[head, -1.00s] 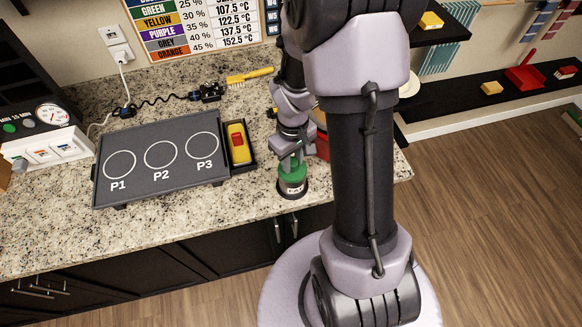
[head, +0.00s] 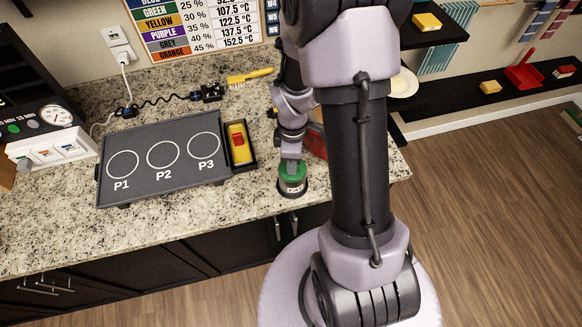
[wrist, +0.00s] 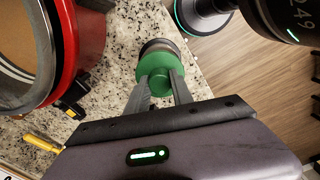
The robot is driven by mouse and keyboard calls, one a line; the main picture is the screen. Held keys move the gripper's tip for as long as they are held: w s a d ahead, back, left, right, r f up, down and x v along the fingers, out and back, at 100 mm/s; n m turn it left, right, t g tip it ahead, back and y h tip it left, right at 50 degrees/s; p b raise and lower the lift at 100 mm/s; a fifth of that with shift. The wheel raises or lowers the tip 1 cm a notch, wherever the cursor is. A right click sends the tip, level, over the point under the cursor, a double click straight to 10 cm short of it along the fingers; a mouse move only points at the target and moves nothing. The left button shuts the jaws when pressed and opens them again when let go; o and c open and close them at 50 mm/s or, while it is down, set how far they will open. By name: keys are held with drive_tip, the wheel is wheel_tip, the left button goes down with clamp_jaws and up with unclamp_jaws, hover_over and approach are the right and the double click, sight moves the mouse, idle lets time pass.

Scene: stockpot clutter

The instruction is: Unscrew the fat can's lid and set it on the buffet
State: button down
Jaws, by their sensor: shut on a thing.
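The fat can (head: 291,190) stands upright near the front edge of the granite counter (head: 235,208), right of the grey hotplate. Its green lid (head: 298,172) is on top of it. In the wrist view the can body (wrist: 158,46) shows beyond the green lid (wrist: 153,68). My gripper (wrist: 161,84) has one finger on each side of the lid and is shut on it. In the head view my gripper (head: 291,166) comes down onto the lid from above. I cannot tell whether the lid's thread is loose.
A large red-rimmed pot (wrist: 86,45) stands close beside my gripper. The hotplate (head: 140,182) with three marked circles and a tray with a yellow item (head: 238,144) lie to the left. Counter front of the hotplate is clear. A dark shelf (head: 450,110) runs along the right wall.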

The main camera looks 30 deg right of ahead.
drive_tip(key=n+p, duration=0.1)
drive_tip(key=n, duration=0.2)
drive_tip(key=shift+r, duration=0.15)
drive_tip(key=shift+n, duration=0.8)
drive_tip(key=n+p, duration=0.1)
drive_tip(key=n, duration=0.2)
drive_tip(key=shift+n, duration=0.8)
drive_tip(key=c, duration=1)
unclamp_jaws()
drive_tip(key=shift+c, duration=0.2)
